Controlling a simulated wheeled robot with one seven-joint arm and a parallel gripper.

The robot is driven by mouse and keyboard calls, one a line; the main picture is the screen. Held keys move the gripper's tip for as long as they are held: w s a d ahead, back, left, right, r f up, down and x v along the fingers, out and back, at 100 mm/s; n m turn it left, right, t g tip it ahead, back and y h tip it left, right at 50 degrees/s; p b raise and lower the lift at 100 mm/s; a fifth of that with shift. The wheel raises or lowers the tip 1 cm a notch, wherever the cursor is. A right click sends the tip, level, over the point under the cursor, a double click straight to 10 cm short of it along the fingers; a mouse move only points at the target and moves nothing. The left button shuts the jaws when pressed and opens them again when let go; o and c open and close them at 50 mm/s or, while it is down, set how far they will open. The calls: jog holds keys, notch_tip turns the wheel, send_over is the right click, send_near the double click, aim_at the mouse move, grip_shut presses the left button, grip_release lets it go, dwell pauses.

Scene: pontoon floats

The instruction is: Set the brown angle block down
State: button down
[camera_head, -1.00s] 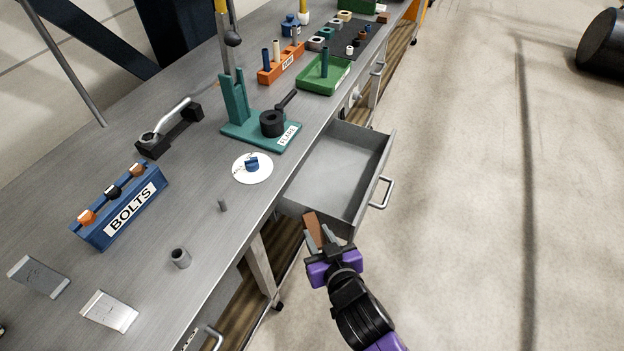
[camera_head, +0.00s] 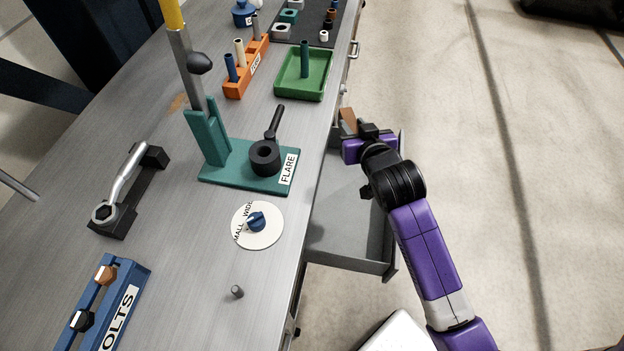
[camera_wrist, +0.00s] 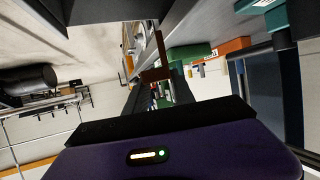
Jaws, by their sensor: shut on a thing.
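The brown angle block (camera_head: 348,119) is held in my gripper (camera_head: 357,131), just right of the bench's front edge and near the far end of the open drawer (camera_head: 345,240). In the wrist view the brown block (camera_wrist: 157,64) shows as an L-shape at the fingertips of my gripper (camera_wrist: 158,90). My gripper is shut on it. My gripper and arm cover part of the drawer; the visible part of its floor is bare.
The bench (camera_head: 190,270) carries a teal FLARE fixture (camera_head: 235,165), a green tray (camera_head: 305,85) with an upright peg, an orange rack (camera_head: 246,70) and a white dial (camera_head: 257,226). A small grey pin (camera_head: 237,292) stands near the edge. Open floor lies to the right.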

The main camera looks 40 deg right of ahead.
jog(key=shift+w+d+f+b, duration=0.1)
jog(key=shift+f+b, duration=0.35)
jog(key=shift+f, duration=4.5)
jog(key=shift+w+d+f+b, duration=0.1)
jog(key=shift+f+b, duration=0.3)
jog(key=shift+f, duration=4.55)
jog(key=shift+f, duration=0.15)
jog(key=c, duration=1.1)
grip_release()
jog(key=shift+o, duration=0.2)
